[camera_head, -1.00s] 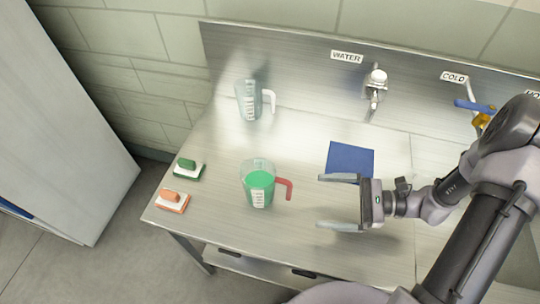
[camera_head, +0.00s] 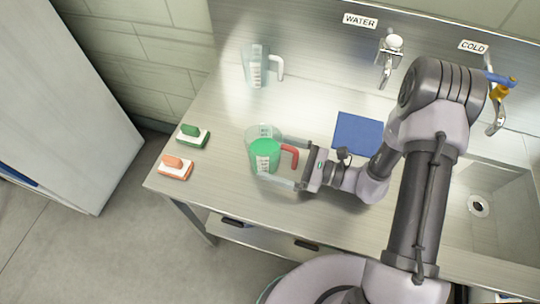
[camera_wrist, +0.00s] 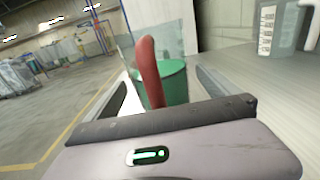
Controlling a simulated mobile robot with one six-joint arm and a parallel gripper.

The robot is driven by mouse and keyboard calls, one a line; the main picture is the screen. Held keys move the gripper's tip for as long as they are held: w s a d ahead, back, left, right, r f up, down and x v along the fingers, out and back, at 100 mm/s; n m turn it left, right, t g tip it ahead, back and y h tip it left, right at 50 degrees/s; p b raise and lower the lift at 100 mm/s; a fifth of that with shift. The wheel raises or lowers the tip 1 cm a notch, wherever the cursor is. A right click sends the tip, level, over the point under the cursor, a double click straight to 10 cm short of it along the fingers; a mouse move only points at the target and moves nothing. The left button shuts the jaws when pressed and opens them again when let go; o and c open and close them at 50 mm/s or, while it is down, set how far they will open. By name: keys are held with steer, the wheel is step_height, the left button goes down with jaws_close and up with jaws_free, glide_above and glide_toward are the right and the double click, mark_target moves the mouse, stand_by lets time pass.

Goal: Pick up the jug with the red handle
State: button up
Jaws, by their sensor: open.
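The jug with the red handle (camera_head: 263,150) stands upright on the steel counter and holds green liquid. Its red handle (camera_head: 290,155) points right, toward my gripper. My gripper (camera_head: 283,164) is open, with its fingers reaching left on either side of the handle; whether they touch the jug I cannot tell. In the wrist view the red handle (camera_wrist: 149,70) rises between the fingers, with the green-filled jug (camera_wrist: 173,82) just behind it. The lower part of the handle is hidden by my gripper body there.
A clear jug with a white handle (camera_head: 256,66) stands at the back. A blue cloth (camera_head: 358,134) lies right of the jug. Taps (camera_head: 388,62) and a sink (camera_head: 500,205) are farther right.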

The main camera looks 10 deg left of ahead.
steer(key=shift+w+a, duration=0.1)
steer(key=shift+a, duration=0.9)
steer(key=shift+d, duration=0.1)
steer(key=c, duration=2)
